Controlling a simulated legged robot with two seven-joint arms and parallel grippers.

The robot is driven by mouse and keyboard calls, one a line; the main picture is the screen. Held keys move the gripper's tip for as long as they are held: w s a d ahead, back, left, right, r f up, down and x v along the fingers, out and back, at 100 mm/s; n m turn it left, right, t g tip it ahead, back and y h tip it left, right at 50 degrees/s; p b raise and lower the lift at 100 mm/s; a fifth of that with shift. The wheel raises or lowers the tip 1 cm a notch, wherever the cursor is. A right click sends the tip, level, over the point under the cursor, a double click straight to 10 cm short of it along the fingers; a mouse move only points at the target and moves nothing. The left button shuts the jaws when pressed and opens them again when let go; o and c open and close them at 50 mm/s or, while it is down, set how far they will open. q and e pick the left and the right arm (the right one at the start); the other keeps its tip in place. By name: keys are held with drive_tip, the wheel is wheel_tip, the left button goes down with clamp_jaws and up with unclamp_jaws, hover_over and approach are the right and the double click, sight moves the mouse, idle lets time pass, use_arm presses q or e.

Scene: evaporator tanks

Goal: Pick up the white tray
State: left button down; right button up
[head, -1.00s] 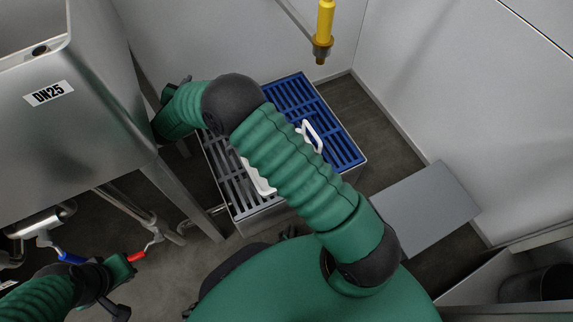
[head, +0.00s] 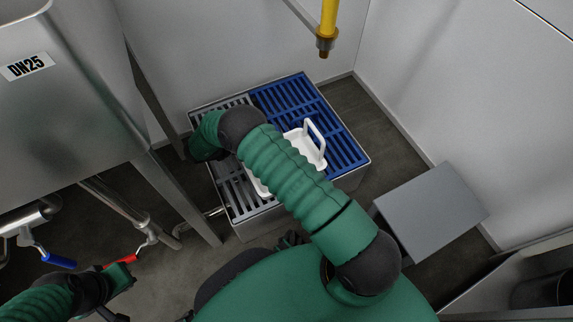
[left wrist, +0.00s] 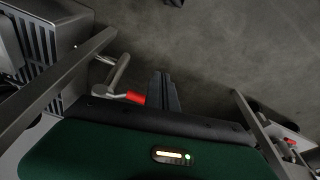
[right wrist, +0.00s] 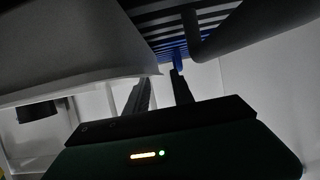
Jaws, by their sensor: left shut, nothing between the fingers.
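The white tray (head: 312,155) lies on the grey and blue grating in the head view, with a raised loop handle at its right end. My right arm crosses over it and hides its middle. My right gripper is hidden in the head view, beyond the forearm near the tank leg. In the right wrist view my right gripper (right wrist: 162,88) has its fingers apart with nothing seen between them. My left gripper (left wrist: 162,88) is shut and empty, far from the tray, near a red valve handle (left wrist: 136,97).
The grating (head: 305,92) covers a box beside the wall. A steel tank (head: 70,110) stands at left, its leg close to the grating. A yellow hose nozzle (head: 327,30) hangs above. A grey panel (head: 430,210) is at right. A blue valve handle (head: 58,261) is at lower left.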

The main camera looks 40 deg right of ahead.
drive_tip(key=b+x, duration=0.2)
drive_tip(key=x, duration=0.1)
drive_tip(key=b+x, duration=0.1)
drive_tip(key=b, duration=0.1)
drive_tip(key=shift+s+f, duration=0.3)
drive_tip(key=shift+s, duration=0.05)
drive_tip(key=shift+d, duration=0.35)
drive_tip(key=shift+r, duration=0.15)
clamp_jaws()
idle(0.4)
